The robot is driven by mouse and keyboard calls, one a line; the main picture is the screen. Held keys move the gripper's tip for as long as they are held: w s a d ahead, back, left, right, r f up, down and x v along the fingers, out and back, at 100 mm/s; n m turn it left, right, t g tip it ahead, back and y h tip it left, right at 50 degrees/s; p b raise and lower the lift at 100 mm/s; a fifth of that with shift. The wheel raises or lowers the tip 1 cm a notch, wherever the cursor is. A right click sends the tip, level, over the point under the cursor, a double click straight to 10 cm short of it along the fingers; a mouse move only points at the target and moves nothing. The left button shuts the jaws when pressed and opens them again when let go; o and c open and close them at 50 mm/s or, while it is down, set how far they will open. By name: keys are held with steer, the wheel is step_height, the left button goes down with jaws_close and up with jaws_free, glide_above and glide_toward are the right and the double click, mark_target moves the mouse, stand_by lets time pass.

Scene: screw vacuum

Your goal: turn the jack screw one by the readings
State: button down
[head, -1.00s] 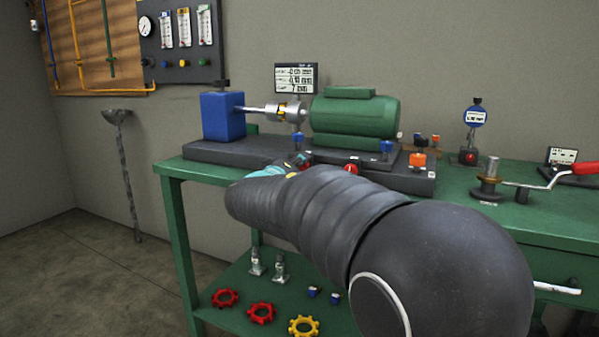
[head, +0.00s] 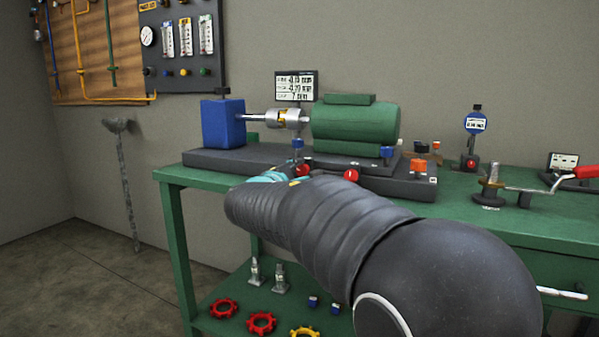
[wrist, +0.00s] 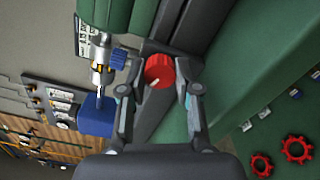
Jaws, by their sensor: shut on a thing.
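My gripper (wrist: 160,84) is shut on a red jack screw knob (wrist: 158,70), with one finger on each side; a white mark shows on the knob's face. In the head view this knob (head: 303,169) is the left one of two red knobs on the front of the dark base (head: 235,160), and my arm hides most of the fingers. The second red knob (head: 351,175) stands to its right, untouched. The readings display (head: 295,86) behind the motor shows lines in mm, the top one seemingly -0.13; the digits are blurred.
The green motor (head: 355,120), shaft coupling (head: 287,118) and blue block (head: 222,120) stand on the base. Blue knobs (head: 298,145) (head: 387,152) and an orange one (head: 418,166) are close by. A dial gauge (head: 474,124) and a red-handled crank (head: 586,171) are at the right.

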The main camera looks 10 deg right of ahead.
steer(key=shift+n, duration=1.1)
steer(key=c, duration=0.8)
jaws_free()
steer(key=v, duration=1.2)
